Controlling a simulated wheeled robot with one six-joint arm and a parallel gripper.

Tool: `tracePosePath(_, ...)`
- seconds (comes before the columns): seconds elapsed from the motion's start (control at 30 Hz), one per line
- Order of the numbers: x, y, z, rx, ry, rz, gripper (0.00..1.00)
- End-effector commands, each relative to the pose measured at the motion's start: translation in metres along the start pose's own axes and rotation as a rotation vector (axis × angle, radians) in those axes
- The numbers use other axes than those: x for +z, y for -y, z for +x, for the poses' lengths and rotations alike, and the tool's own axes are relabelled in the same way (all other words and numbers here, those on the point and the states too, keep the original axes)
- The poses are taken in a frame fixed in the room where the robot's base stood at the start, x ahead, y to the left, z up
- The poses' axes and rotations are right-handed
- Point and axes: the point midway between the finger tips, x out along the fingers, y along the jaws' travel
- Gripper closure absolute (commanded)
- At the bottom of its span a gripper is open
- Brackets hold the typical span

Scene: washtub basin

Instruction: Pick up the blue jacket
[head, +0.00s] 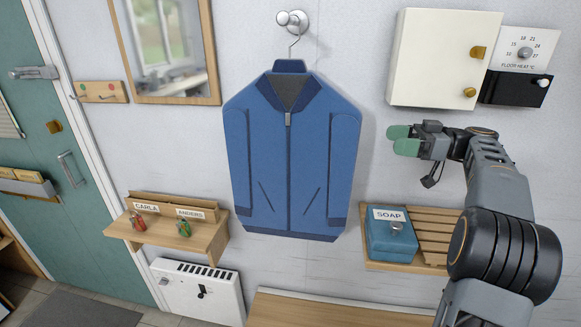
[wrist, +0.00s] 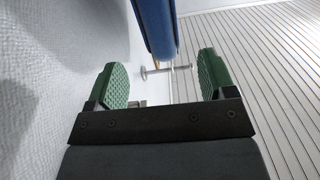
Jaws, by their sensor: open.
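The blue jacket (head: 290,150) hangs on a wire hanger (head: 294,48) from a round silver wall knob (head: 292,20) in the head view. It is zipped, with a dark collar and hem. My gripper (head: 401,140), with green pads, is to the right of the jacket at the height of its upper sleeve, apart from it. In the wrist view my gripper (wrist: 160,85) is open and empty. A blue edge, likely the jacket (wrist: 155,25), shows beyond and above the gap between the pads. Most of the jacket is out of that view.
A white cabinet (head: 440,55) and a floor-heat dial (head: 525,50) are above my gripper. A blue soap box (head: 390,238) sits on a slatted wooden shelf (head: 433,240) below it. A small key shelf (head: 170,240) is left of the jacket, and a bench (head: 320,310) is below.

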Motion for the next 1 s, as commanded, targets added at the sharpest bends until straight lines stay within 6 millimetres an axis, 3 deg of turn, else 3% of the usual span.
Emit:
tracePosePath(0.3,-0.004,0.000,0.046,0.007,-0.010,-0.019,0.23)
tracePosePath(0.67,-0.003,-0.001,0.074,0.006,-0.009,-0.018,0.23)
tracePosePath(1.0,-0.003,-0.003,0.116,0.005,-0.009,-0.017,0.23)
